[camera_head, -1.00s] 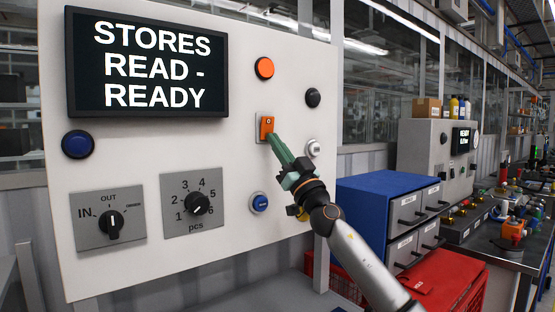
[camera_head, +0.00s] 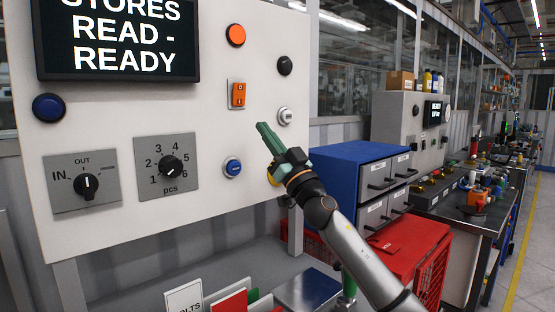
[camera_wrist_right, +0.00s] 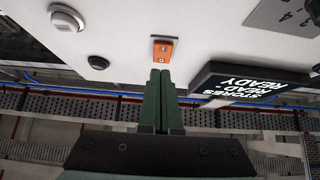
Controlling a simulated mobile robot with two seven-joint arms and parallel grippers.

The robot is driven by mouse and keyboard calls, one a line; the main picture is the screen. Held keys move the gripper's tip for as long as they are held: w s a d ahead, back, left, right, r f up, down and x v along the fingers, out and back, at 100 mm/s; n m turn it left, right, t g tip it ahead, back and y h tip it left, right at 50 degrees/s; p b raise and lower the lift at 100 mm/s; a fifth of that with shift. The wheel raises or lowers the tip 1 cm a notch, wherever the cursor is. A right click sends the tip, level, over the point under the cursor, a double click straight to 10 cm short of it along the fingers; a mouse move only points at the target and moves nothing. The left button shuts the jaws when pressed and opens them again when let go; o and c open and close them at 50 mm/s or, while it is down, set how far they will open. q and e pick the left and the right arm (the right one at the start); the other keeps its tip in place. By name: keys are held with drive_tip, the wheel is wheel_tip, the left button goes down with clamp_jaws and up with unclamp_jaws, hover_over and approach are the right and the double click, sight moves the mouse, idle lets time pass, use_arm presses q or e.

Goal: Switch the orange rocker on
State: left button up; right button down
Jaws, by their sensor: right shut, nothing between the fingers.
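The orange rocker (camera_head: 238,95) sits in a small grey plate on the pale panel (camera_head: 210,210), below a round orange button. In the right wrist view the rocker (camera_wrist_right: 162,50) shows two small marks, one at each end; which end is pressed in I cannot tell. My right gripper (camera_head: 262,126) has green fingers, closed together and empty. Its tips are below and to the right of the rocker in the head view, apart from it. In the right wrist view the closed fingertips (camera_wrist_right: 160,73) point toward the rocker with a gap. My left gripper is not in view.
The panel also carries an orange button (camera_head: 235,35), a black button (camera_head: 284,66), a white knob (camera_head: 285,116), a blue button (camera_head: 232,167), two rotary selectors and a display (camera_head: 118,45). Blue drawers (camera_head: 350,165) and a red crate (camera_head: 410,250) stand to the right.

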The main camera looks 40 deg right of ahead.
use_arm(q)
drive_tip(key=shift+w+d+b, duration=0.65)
use_arm(e)
drive_tip(key=v, duration=0.4)
drive_tip(key=shift+s+f, duration=0.1)
drive_tip(key=shift+f, duration=0.4)
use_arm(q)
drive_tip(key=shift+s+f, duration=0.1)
